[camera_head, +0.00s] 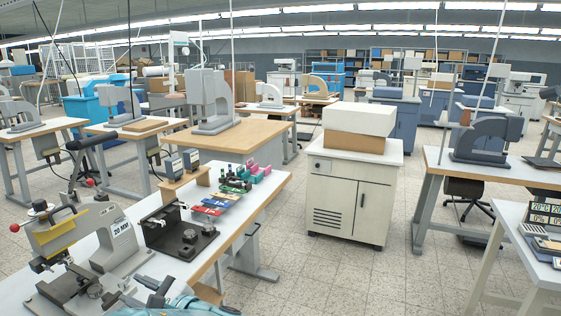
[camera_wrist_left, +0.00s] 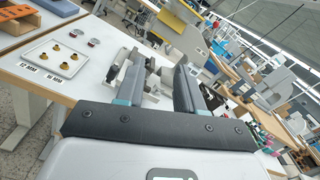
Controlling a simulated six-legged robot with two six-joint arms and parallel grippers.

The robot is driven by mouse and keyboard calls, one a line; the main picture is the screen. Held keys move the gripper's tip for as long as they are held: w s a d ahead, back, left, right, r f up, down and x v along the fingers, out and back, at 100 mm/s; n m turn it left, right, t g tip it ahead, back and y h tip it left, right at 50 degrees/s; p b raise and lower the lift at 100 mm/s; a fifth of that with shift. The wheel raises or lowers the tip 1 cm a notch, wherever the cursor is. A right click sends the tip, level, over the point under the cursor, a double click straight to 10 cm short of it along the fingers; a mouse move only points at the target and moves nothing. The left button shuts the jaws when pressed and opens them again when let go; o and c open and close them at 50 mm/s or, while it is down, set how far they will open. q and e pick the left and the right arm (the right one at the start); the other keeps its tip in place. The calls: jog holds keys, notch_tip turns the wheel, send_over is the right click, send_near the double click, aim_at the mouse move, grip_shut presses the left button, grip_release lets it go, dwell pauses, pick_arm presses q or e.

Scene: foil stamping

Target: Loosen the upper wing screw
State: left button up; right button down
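The stamping machine (camera_head: 60,240) stands at the left of the head view, with a yellow part, red-ball levers and a grey block marked 20 MM. I cannot pick out the upper wing screw with certainty; the small fittings on the machine are too small to tell apart. My left gripper (camera_head: 150,290) is low in the head view, over the front of the bench, right of the machine's base. In the left wrist view the left gripper (camera_wrist_left: 158,68) has its two fingers apart with nothing between them. My right gripper is in neither view.
A black fixture (camera_head: 180,238) and colored blocks (camera_head: 215,205) stand farther along the white bench. In the left wrist view, a white tray (camera_wrist_left: 38,52) holds brass pieces, with 12 MM and 16 MM labels. A white cabinet (camera_head: 350,195) stands across the aisle.

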pick_arm(q)
jog(key=s+d+f+g+h+b, duration=0.1)
jog(key=s+f+g+h, duration=0.3)
jog(key=f, duration=0.9)
jog(key=s+d+f+g+h, duration=0.15)
jog(key=s+f+h, duration=0.45)
jog(key=f, duration=0.7)
jog(key=s+d+f+n+h+b, duration=0.2)
jog(key=s+d+f+n+h, duration=0.8)
jog(key=n, duration=1)
jog(key=s+d+f+g, duration=0.1)
jog(key=s+d+f, duration=0.3)
jog(key=s+f, duration=0.2)
jog(key=shift+s+h+b, duration=0.3)
jog(key=shift+s, duration=0.05)
jog(key=shift+a, duration=0.1)
